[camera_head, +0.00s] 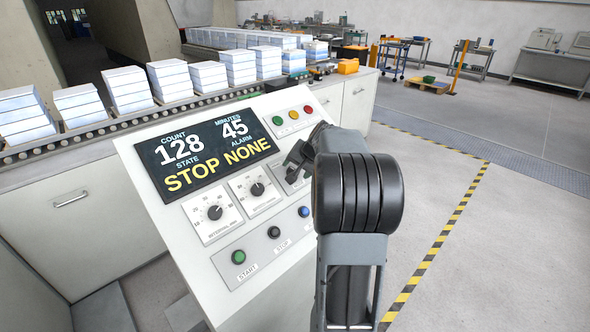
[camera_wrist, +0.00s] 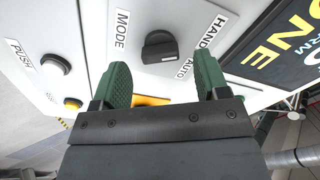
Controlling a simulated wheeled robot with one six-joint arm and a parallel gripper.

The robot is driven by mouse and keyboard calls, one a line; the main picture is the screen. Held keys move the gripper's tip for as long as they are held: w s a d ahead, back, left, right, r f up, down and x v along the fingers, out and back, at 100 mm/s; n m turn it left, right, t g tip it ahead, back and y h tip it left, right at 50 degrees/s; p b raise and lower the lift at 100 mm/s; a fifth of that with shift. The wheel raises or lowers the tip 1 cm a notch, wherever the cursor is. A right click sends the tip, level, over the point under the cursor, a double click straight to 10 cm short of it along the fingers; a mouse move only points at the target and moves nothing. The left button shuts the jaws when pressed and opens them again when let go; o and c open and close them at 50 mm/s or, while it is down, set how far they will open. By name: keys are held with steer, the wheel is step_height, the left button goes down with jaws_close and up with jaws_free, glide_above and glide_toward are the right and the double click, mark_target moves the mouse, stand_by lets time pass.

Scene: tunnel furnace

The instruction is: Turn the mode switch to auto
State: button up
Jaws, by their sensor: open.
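The mode switch (camera_wrist: 160,47) is a black knob on the pale control panel, with labels MODE, HAND and AUTO around it in the wrist view. Which label the knob points to is hard to tell. My gripper (camera_wrist: 164,82) is open, its two green fingers apart and empty. In the wrist view the knob shows just beyond the gap between the fingertips, and no contact is visible. In the head view my gripper (camera_head: 297,158) is over the right side of the panel, and my arm mostly hides the switch there.
The sloped panel (camera_head: 150,150) carries a display (camera_head: 206,152) reading STOP and NONE, two dials (camera_head: 236,200), several lamps, and START (camera_head: 238,257) and STOP (camera_head: 273,232) buttons. A roller conveyor (camera_head: 150,112) with white stacks runs behind. Open floor lies right.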

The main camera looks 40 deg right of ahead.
steer(key=shift+x, duration=1.25)
steer(key=shift+c, duration=0.4)
